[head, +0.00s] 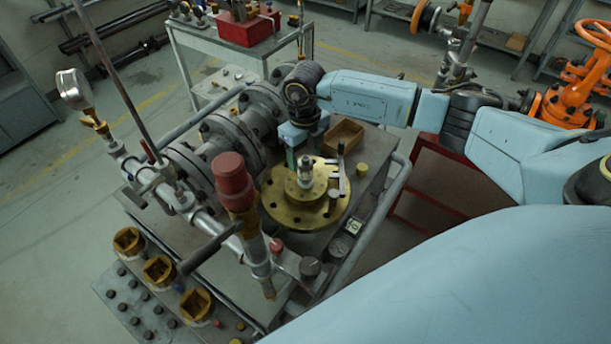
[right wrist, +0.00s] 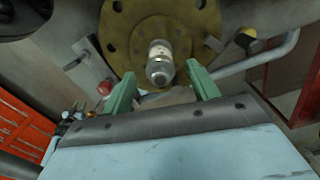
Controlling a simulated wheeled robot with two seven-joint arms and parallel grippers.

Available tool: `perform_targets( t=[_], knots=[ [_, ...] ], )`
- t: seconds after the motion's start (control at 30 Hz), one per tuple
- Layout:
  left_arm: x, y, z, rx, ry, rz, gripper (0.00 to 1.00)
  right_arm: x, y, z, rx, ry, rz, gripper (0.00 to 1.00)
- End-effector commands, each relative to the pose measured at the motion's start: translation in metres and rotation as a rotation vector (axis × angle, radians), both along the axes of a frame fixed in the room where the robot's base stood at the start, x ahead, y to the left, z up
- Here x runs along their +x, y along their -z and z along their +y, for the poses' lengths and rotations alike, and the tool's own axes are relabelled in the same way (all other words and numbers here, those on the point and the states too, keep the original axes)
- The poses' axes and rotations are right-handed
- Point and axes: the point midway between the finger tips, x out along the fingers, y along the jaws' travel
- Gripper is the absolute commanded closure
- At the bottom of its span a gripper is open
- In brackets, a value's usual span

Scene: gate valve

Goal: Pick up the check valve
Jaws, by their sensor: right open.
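The check valve (head: 305,174) looks like a small, pale, silver-ended cylinder standing upright on a round brass flange (head: 323,213). It also shows in the right wrist view (right wrist: 159,64), in front of the flange. My right gripper (head: 304,162) is right at the valve in the head view. In the right wrist view, its two green fingers (right wrist: 163,86) are apart, one on each side of the valve's line, with gaps on both sides. I cannot tell how far the valve reaches between them. My left gripper is not in view.
A brown open box (head: 343,135) and a yellow knob-like piece (head: 362,169) are near the flange. A silver tool (head: 341,170) stands beside it. A red-capped pipe (head: 232,178) and large grey flanged piping (head: 232,135) crowd the left side.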

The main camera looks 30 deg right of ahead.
Motion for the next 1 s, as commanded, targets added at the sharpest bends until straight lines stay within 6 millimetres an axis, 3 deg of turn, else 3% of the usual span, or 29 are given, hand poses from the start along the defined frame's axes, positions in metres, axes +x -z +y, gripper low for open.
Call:
perform_targets(
  t=[0.1,0.3,0.57,1.0],
  knots=[
    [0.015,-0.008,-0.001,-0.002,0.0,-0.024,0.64,-0.004,0.018,0.0,0.0,0.0,0.007,0.41],
    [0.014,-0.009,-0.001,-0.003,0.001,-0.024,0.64,-0.003,0.043,0.0,0.0,0.0,0.004,0.41],
    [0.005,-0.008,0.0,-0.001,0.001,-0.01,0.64,-0.003,0.045,0.0,-0.001,0.0,0.003,0.41],
    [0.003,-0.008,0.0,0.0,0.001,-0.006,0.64,-0.003,0.045,0.0,0.001,0.0,0.002,0.97]
  ],
)
